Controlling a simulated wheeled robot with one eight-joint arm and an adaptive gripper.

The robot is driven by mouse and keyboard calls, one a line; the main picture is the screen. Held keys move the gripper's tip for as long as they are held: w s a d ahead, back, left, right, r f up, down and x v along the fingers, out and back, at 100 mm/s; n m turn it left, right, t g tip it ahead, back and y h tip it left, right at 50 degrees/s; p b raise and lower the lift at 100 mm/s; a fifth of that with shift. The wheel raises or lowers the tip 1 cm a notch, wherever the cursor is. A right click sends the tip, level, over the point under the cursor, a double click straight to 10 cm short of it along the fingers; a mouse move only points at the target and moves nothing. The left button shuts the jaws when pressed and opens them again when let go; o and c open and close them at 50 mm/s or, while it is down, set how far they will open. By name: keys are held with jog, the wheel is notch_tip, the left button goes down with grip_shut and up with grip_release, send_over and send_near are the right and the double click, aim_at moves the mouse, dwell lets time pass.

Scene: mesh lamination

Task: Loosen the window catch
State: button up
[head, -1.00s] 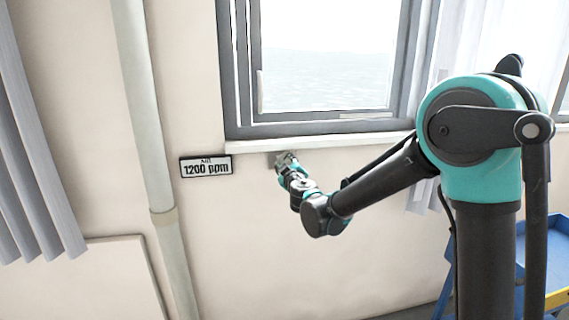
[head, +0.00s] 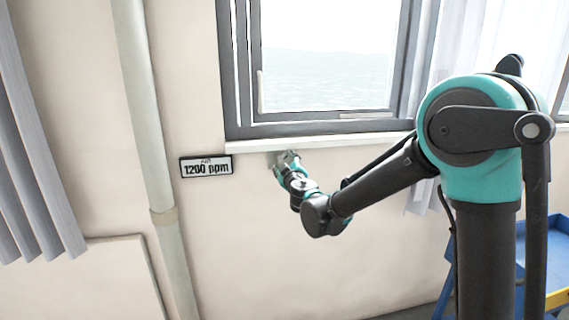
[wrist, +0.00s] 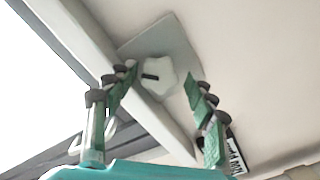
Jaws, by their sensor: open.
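A pale lobed knob (wrist: 158,76) with a short black mark sits on a grey plate (wrist: 182,50) on the wall, just below the window sill. It looks like the window catch. In the head view the plate (head: 272,158) shows under the sill, and the knob is mostly hidden by my gripper (head: 287,160). In the wrist view my gripper (wrist: 160,84) is open, with one green-padded finger on each side of the knob. The fingers look apart from it, though the exact depth is hard to tell.
The window (head: 325,65) with its grey frame is above the sill (head: 330,143). A sign (head: 206,167) reading 1200 ppm hangs left of my gripper. A pipe (head: 150,120) runs down the wall. A blue cart (head: 545,245) stands at the lower right.

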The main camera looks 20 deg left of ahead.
jog(key=shift+s, duration=0.1)
jog(key=v, duration=0.7)
jog(key=shift+s+d, duration=0.25)
jog(key=shift+s, duration=0.1)
jog(key=shift+s, duration=0.1)
